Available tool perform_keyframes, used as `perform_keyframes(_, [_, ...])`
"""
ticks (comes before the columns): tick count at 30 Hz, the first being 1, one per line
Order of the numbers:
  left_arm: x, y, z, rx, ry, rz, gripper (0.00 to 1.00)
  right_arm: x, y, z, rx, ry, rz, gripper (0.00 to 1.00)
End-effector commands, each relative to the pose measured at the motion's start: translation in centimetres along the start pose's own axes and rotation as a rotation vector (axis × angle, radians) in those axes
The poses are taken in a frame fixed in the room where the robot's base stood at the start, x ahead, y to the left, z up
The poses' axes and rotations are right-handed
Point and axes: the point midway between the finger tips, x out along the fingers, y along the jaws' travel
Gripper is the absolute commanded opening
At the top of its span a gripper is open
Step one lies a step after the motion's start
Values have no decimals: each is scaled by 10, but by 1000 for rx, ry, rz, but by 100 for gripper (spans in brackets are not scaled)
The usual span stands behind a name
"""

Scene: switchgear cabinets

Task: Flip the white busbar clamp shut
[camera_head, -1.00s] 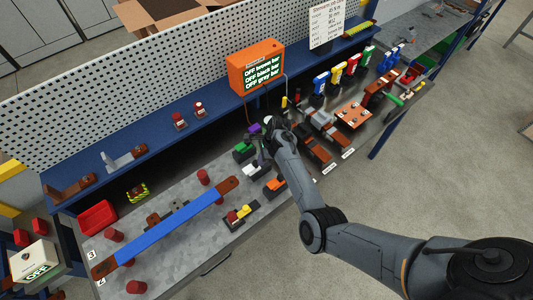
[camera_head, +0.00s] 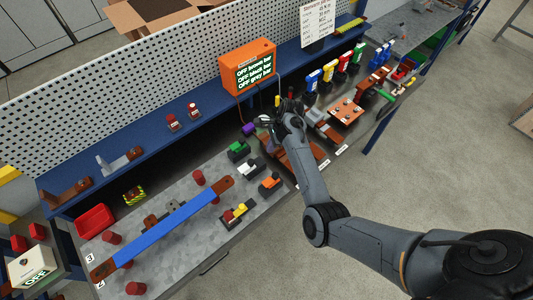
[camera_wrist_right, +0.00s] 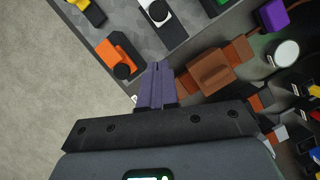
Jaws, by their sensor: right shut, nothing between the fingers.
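The white busbar clamp (camera_head: 250,166) sits on the grey bench top, between a green clamp (camera_head: 238,149) and an orange clamp (camera_head: 270,183). Its white part lies low on a dark base; I cannot tell whether it is latched. In the right wrist view the white clamp (camera_wrist_right: 179,13) is at the top edge, partly cut off. My right gripper (camera_head: 268,122) is beyond and to the right of the white clamp, apart from it. Its purple-grey fingers (camera_wrist_right: 156,85) are together and empty, beside a brown block. My left gripper is not in view.
An orange display box (camera_head: 247,66) stands behind on the shelf. Brown busbars (camera_head: 302,155) and a purple clamp (camera_head: 249,129) lie close to my right gripper. A yellow-and-red clamp (camera_head: 236,212) and a blue bar (camera_head: 170,225) are to the left.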

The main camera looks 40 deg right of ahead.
Motion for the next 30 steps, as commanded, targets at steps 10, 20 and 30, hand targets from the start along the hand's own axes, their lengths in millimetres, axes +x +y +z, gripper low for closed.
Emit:
perform_keyframes(10, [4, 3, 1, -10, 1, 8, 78, -34, 0, 0, 0, 0, 0, 0])
perform_keyframes(20, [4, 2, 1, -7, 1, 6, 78, -37, 0, 0, 0, 0, 0, 0])
perform_keyframes(30, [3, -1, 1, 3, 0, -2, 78, -25, 12, -10, 9, 13, 26, 0])
